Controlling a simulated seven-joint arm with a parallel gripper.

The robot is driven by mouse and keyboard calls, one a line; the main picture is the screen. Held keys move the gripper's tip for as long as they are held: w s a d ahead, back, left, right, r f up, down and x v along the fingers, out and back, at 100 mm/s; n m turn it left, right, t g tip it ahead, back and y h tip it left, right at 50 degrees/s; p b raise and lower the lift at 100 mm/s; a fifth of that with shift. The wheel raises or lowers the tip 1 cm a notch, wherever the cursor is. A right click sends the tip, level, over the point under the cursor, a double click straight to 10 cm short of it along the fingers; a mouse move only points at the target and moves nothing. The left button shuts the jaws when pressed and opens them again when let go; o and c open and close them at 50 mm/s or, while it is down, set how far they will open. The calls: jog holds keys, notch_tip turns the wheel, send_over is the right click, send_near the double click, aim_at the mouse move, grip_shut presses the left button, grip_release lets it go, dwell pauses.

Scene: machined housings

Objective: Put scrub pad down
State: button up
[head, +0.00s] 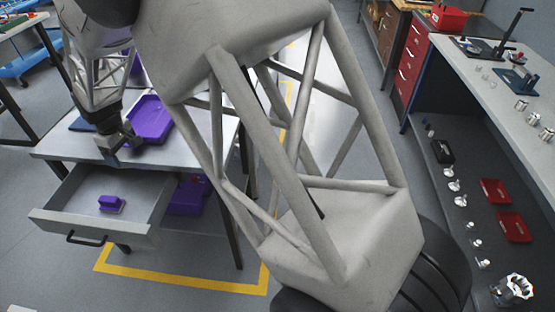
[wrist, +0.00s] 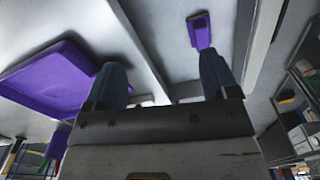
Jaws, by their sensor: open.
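The scrub pad, a small purple block with a raised top (head: 111,203), lies in the open drawer (head: 60,216) of the left table. It also shows in the wrist view (wrist: 201,32), beyond my right finger. My gripper (head: 119,150) is over the table's front edge, above and behind the pad and apart from it. In the wrist view my two fingers (wrist: 164,78) stand wide apart with nothing between them.
A purple tray (head: 152,117) lies on the tabletop (head: 60,147) beside my gripper. Purple items (head: 187,197) sit below the table, right of the drawer. A bench (head: 500,88) with metal parts stands at the right. My arm hides the middle of the head view.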

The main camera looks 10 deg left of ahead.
jog(key=w+d+r+m, duration=0.15)
jog(key=d+r, duration=0.45)
jog(key=d, duration=0.7)
jog(key=d+r+m+t, duration=0.1)
jog(key=d+r+m, duration=0.35)
jog(key=d, duration=0.95)
jog(key=w+d+r+m, duration=0.1)
jog(key=d+r, duration=0.6)
jog(key=d, duration=0.6)
jog(key=s+d+m, duration=0.4)
jog(key=s+d, duration=0.8)
jog(key=d, duration=0.3)
jog(key=s+d+m+t, duration=0.1)
jog(key=s+d+m, duration=0.4)
jog(key=s+d, duration=0.7)
jog(key=d+r, duration=0.1)
jog(key=d, duration=0.2)
jog(key=shift+w+d+h, duration=0.1)
jog(key=shift+h, duration=0.2)
jog(key=shift+c, duration=0.2)
jog(key=c, duration=0.3)
